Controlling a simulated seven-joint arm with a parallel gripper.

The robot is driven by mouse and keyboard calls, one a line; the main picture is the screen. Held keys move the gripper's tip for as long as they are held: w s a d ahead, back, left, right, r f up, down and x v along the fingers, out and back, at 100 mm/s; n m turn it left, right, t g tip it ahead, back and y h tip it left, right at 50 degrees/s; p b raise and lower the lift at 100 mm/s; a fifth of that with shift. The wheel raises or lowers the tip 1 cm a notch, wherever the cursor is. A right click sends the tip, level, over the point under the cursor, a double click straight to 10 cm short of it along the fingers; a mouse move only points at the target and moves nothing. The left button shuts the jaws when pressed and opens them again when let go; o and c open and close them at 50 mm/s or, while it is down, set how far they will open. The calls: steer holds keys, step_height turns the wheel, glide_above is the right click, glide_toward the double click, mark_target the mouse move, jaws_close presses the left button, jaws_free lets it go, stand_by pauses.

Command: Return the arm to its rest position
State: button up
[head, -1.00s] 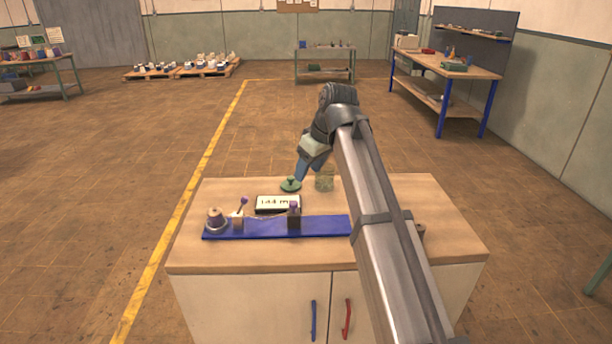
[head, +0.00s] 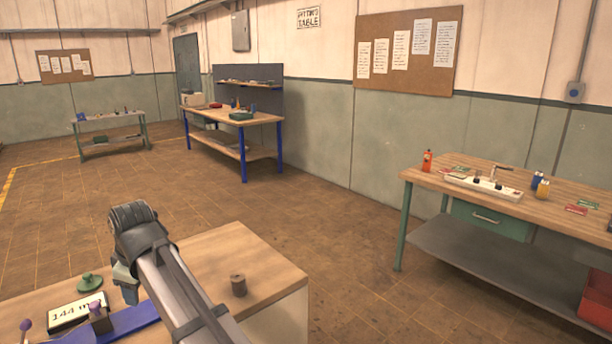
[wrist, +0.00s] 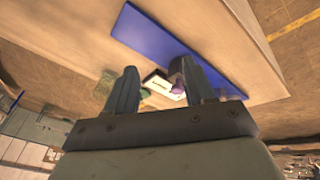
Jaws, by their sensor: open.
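My gripper is above the wooden cabinet top (head: 225,255) in the head view, at the end of my arm; its fingers (head: 129,285) are partly hidden there. In the wrist view the two fingers of my gripper (wrist: 160,82) stand apart with nothing held between them. A green knobbed lid (head: 89,283) lies left of the gripper, beside a display (head: 76,312) reading 144. A blue base (head: 135,322) carries small purple-topped parts and also shows in the wrist view (wrist: 145,35). A greenish clear jar (wrist: 104,86) shows left of the fingers.
A brown cylinder (head: 238,286) stands right of my arm on the cabinet top. A workbench (head: 500,205) with tools is at right, a blue-legged bench (head: 232,118) behind. Open floor (head: 330,240) lies between.

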steer(key=d+f+m+g+h, duration=0.2)
steer(key=d+f+m+h, duration=0.4)
steer(key=d+f, duration=3.55)
steer(key=s+d+f+m+g, duration=0.2)
steer(key=s+d+f+m, duration=0.1)
steer(key=s+d+f, duration=0.3)
steer(key=s+d+f+m+g, duration=0.2)
steer(key=s+d+f+m, duration=0.2)
steer(key=f, duration=0.4)
steer(key=s+d+f+m+g+y, duration=0.1)
steer(key=s+d+f+m, duration=0.2)
steer(key=s, duration=0.5)
steer(key=s+d+f+m+g+y, duration=0.1)
steer(key=s+d+f, duration=0.3)
steer(key=s, duration=0.4)
steer(key=shift+s+d+f+m+g+y, duration=0.35)
steer(key=shift+f+m+g, duration=0.25)
steer(key=shift+m, duration=0.3)
